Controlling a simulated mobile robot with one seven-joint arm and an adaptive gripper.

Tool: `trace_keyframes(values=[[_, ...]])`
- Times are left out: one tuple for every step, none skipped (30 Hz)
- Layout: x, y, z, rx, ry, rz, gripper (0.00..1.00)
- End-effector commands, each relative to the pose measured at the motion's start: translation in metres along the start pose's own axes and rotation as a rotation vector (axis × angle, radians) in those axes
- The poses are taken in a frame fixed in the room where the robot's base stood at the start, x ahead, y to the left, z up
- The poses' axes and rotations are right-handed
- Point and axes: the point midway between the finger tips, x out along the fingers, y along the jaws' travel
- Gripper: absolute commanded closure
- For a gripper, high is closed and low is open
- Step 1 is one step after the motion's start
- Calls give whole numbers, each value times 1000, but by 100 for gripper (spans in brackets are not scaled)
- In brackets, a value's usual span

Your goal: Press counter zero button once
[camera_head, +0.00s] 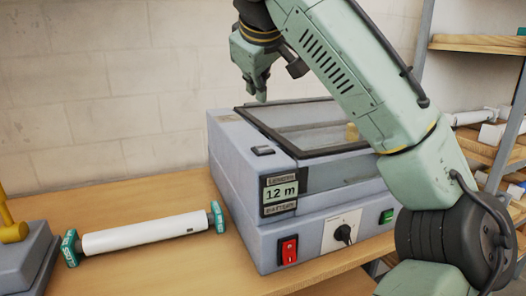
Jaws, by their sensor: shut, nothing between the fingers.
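The laminator (225,140) is a grey box with a dark-framed clear cover, standing on the wooden bench. On its front left corner a counter display (280,194) reads "12 m". A small dark button (263,151) sits on the top just above the display; no label on it is readable. My gripper (260,97) is shut and empty. It points down and appears above the laminator's back left part, behind the small dark button in the picture and apart from it. My arm hides the right part of the cover.
The front panel has a red rocker switch (288,250), a black knob (343,234) and a green button (386,216). A white roll with teal ends (145,234) lies left on the bench. A grey device with a yellow handle (28,262) stands far left. Shelves (478,43) stand right.

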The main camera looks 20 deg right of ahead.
Motion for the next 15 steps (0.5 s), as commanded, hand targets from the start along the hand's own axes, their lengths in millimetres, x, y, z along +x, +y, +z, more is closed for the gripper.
trace_keyframes(values=[[8,-6,6,0,-1,1,100],[10,-8,8,0,-1,1,100],[14,-10,11,1,-1,2,100],[18,-12,13,1,-2,2,100],[21,-14,16,1,-2,2,100],[25,-18,19,0,-3,2,100],[28,-20,21,0,-2,2,100],[31,-22,23,0,-1,3,100],[35,-25,26,0,-1,3,100],[38,-28,29,0,-2,2,100],[41,-30,31,0,-2,1,100],[44,-32,32,-1,0,-2,100],[46,-34,33,-2,1,-1,100],[48,-35,34,-1,1,-1,100],[50,-36,36,-1,2,-1,100]])
